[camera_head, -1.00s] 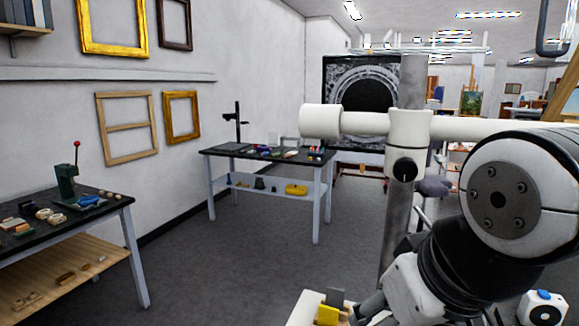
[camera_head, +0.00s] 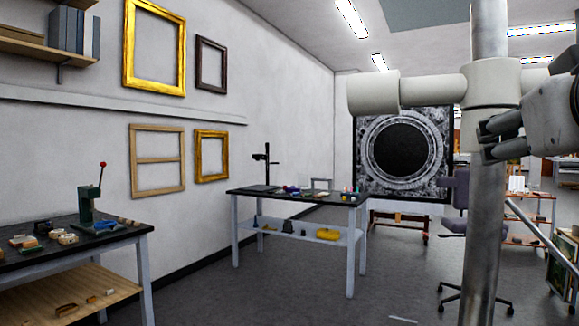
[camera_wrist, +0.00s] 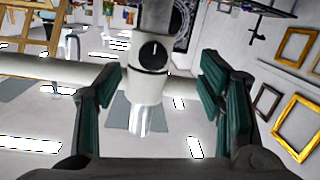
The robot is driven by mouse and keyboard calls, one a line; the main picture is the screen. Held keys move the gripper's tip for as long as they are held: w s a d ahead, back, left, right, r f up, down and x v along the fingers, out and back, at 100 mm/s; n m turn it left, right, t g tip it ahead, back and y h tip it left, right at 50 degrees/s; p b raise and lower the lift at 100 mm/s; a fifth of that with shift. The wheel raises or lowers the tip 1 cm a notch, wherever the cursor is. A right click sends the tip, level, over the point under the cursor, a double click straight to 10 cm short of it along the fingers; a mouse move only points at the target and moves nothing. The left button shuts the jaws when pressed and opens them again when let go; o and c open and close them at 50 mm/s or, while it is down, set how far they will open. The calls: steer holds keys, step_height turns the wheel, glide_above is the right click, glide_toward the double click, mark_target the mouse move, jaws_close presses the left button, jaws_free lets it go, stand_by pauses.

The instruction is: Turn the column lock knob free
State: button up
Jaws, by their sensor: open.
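The black round lock knob (camera_wrist: 153,52) sits on the white clamp (camera_wrist: 148,84) and has a pale line that stands upright in the wrist view. The clamp (camera_head: 492,84) rides on a grey metal column (camera_head: 485,230) in the head view, with a white crossbar (camera_head: 420,92) through it. My gripper (camera_wrist: 158,78) is open and empty, its green-padded fingers on either side of the knob in the picture, apart from it. In the head view my gripper (camera_head: 490,140) is at the clamp's lower edge and hides the knob.
The crossbar (camera_wrist: 55,68) runs left behind a finger in the wrist view. A workbench (camera_head: 295,196) stands behind, another bench (camera_head: 70,245) at left. A chair (camera_head: 470,225) is beyond the column. Open floor lies between.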

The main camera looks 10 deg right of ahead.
steer(key=w+d+r+t+h+b, duration=0.1)
steer(key=w+d+b, duration=0.2)
steer(key=w+d, duration=0.4)
steer(key=w, duration=0.4)
steer(key=shift+d+r, duration=0.3)
steer(key=shift+c, duration=0.4)
steer(key=c, duration=1)
